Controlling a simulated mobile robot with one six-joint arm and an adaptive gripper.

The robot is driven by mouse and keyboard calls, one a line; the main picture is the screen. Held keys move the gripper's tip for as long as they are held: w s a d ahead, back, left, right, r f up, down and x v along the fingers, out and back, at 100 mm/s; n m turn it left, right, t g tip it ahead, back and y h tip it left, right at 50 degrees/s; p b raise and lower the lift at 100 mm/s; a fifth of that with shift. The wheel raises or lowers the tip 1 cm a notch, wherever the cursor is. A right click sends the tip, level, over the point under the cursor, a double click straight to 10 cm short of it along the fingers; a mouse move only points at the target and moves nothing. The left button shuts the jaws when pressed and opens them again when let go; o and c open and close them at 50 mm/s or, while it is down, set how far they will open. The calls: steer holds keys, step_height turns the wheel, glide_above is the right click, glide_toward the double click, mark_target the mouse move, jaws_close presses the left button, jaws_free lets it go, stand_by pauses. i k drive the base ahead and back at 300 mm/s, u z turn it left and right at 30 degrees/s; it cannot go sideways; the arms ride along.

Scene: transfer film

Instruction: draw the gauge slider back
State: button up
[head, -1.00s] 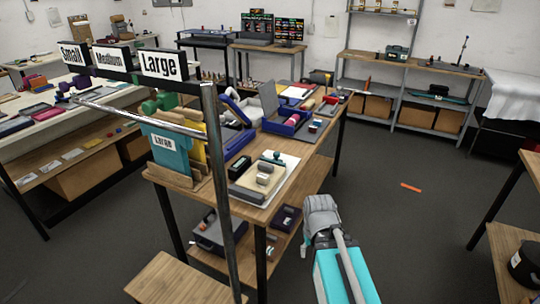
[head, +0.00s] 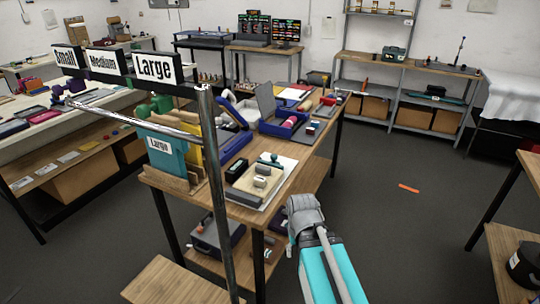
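I cannot pick out the gauge slider for certain. Any slider among these is too small to tell. My grey gripper (head: 299,204) is at the end of my teal arm, just right of the table's near right edge in the picture. It appears apart from the small blocks. Its fingertips are too small and turned away to show whether they are open.
Blue bins (head: 283,125) and an upright holder with coloured folders (head: 166,152) crowd the table. Open floor (head: 400,230) lies to the right.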

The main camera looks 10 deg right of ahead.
mark_target(272, 161)
steer(key=i, duration=0.95)
steer(key=z, duration=0.05)
